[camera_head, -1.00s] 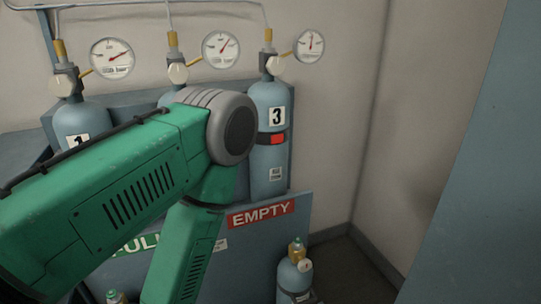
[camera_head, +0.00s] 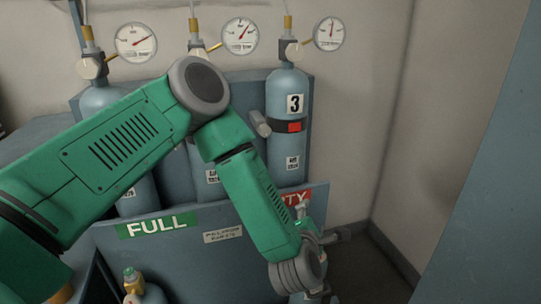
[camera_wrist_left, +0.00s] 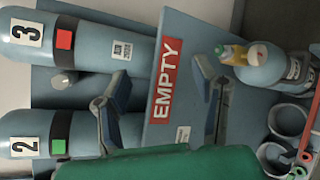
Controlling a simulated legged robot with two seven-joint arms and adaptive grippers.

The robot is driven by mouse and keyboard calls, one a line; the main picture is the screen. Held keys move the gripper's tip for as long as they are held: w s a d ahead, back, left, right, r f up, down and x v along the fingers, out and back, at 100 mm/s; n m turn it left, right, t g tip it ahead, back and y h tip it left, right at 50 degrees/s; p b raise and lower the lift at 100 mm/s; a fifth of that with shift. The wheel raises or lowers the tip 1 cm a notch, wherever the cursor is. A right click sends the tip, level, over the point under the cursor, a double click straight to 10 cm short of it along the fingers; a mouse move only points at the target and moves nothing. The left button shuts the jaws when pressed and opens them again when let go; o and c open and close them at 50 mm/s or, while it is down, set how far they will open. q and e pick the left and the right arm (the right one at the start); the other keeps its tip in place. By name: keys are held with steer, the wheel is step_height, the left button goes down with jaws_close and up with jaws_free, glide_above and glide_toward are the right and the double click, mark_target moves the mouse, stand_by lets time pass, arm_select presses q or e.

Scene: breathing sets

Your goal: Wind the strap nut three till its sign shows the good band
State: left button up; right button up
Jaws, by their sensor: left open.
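Cylinder three (camera_head: 286,95) stands upright at the back in the head view. A dark strap (camera_head: 273,126) crosses it, with a red sign (camera_head: 295,127) on the front. The grey strap nut (camera_head: 260,123) sticks out at the strap's left side; in the wrist view the nut (camera_wrist_left: 64,82) shows between cylinders two and three. The sign is red there too (camera_wrist_left: 64,39). My left gripper (camera_head: 332,236) is low, below cylinder three and in front of the EMPTY board, partly hidden by its wrist. In the wrist view its fingers are spread and empty, apart from the nut. My right gripper is not in view.
Cylinder two's sign (camera_wrist_left: 59,147) is green. The board with FULL (camera_head: 157,225) and EMPTY (camera_wrist_left: 165,65) signs stands below the cylinders. A small cylinder (camera_wrist_left: 268,67) stands beyond the EMPTY board. Gauges (camera_head: 329,33) hang above. The right wall side is clear.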

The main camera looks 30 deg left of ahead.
arm_select(q)
steer(key=w+a+r+n+y, duration=0.4)
steer(key=a+r+n+y, duration=0.3)
steer(key=n, duration=0.4)
steer(key=n+g+y, duration=0.2)
steer(key=n+g, duration=0.1)
steer(key=n, duration=0.4)
glide_toward(265, 133)
steer(key=shift+n, duration=0.3)
steer(key=x, duration=1.1)
steer(key=shift+s+a+f, duration=0.1)
steer(key=shift+s+f, duration=0.15)
steer(key=shift+w, duration=0.15)
steer(key=shift+w+d+r+t, duration=0.1)
steer(key=shift+d+r+t, duration=0.2)
steer(key=shift+d, duration=0.45)
steer(key=shift+c, duration=0.5)
steer(key=c, duration=0.7)
steer(key=shift+a+r, duration=0.1)
steer(key=shift+a, duration=0.15)
steer(key=c, duration=0.3)
steer(key=shift+a, duration=0.3)
steer(key=shift+c, duration=0.2)
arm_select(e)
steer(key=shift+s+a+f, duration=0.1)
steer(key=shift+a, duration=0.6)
